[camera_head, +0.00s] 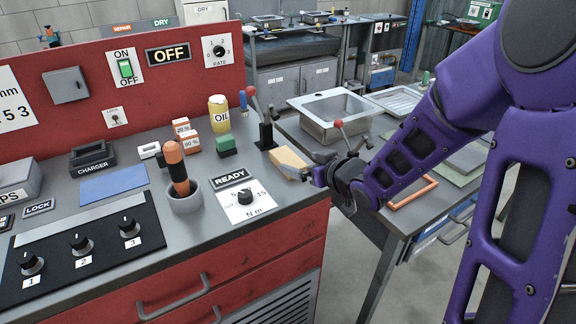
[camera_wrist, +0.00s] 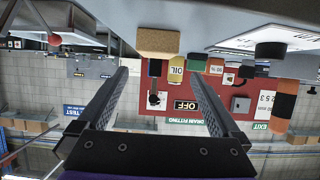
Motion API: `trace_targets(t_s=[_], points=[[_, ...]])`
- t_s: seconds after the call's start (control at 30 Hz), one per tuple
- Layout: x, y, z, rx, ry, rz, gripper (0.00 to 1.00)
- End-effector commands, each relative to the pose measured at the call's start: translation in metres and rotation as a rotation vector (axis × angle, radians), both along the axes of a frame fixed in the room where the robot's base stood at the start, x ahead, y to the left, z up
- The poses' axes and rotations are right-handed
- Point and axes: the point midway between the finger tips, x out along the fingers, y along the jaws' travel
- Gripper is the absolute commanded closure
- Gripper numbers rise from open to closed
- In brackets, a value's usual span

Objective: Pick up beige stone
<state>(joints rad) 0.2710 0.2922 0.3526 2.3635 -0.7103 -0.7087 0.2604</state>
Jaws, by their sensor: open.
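The beige stone (camera_head: 287,158) is a tan block lying on the grey worktop near its right edge, close to the black lever base. In the wrist view, which is upside down, the stone (camera_wrist: 158,40) shows at the top centre, just past the fingertips and roughly between their lines. My gripper (camera_head: 304,174) is at the bench edge, just right of the stone. In the wrist view my gripper (camera_wrist: 159,73) has its two fingers wide apart with nothing between them. I cannot tell whether a finger touches the stone.
A red-knobbed lever (camera_head: 265,125) stands just behind the stone. A READY sign (camera_head: 231,178) and a black dial on a white plate (camera_head: 246,197) lie to its left. A green block (camera_head: 227,145) and an OIL bottle (camera_head: 219,115) stand farther back. A metal sink (camera_head: 330,112) is on the right bench.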

Motion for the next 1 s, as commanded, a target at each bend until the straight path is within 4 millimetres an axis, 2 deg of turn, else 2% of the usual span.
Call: trace_targets(t_s=[0.1,0.4,0.7,1.0], points=[[0.017,0.012,-0.010,0.002,0.000,0.001,0.00],[0.034,0.022,-0.019,0.001,0.001,0.001,0.00],[0.066,0.038,-0.040,0.000,0.000,0.001,0.00],[0.070,0.040,-0.041,0.000,0.000,-0.001,0.00]])
